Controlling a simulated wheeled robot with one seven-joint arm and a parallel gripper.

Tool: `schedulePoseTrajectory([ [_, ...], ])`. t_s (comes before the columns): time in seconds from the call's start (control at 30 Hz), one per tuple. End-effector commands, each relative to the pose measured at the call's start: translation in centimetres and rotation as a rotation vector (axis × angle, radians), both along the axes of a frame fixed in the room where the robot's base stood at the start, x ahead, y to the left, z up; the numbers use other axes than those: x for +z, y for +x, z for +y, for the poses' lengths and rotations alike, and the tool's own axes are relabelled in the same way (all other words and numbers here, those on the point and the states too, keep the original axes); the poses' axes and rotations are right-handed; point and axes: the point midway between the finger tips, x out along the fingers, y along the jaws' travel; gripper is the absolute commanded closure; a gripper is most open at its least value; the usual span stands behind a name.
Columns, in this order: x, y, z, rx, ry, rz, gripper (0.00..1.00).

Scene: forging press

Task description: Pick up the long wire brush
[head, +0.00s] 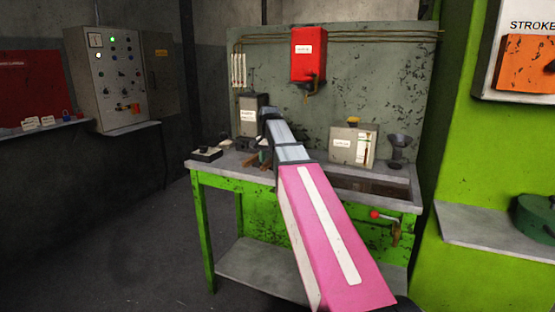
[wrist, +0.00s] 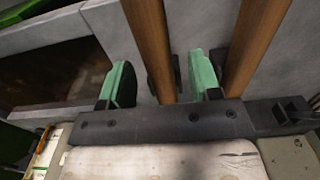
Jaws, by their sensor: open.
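Two brown wooden handles show in the wrist view. One handle (wrist: 151,48) runs between my gripper's green fingers; the other handle (wrist: 258,42) lies outside the right finger. I cannot tell which belongs to the long wire brush, as their ends and any bristles are hidden or out of frame. My gripper (wrist: 160,65) is open, with a gap on both sides of the nearer-left handle. In the head view, small brown pieces (head: 265,161) show on the bench beside my arm, and my gripper is mostly hidden there.
The green-legged bench (head: 222,167) has a grey top with a dark recessed basin (head: 372,187) at right. A labelled box (head: 350,147), a dark funnel-like cup (head: 399,147), a grey box (head: 247,122) and a small dark tray (head: 206,154) stand on it. A red box (head: 308,52) hangs behind.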

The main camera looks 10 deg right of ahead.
Motion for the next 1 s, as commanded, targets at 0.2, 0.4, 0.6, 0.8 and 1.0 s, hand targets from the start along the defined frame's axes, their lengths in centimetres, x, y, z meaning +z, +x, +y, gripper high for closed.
schedulePoseTrajectory([
  [0.2, -1.46, -0.02, -0.02, 0.000, 0.000, -0.001, 0.43],
  [0.4, -1.41, 0.00, -0.02, 0.000, 0.000, -0.001, 0.59],
  [0.6, -1.39, 0.00, -0.03, 0.000, -0.001, -0.001, 1.00],
  [0.8, -1.37, 0.00, -0.03, 0.000, -0.001, -0.001, 1.00],
  [1.0, -0.70, 0.03, -0.02, 0.000, 0.000, -0.001, 1.00],
])
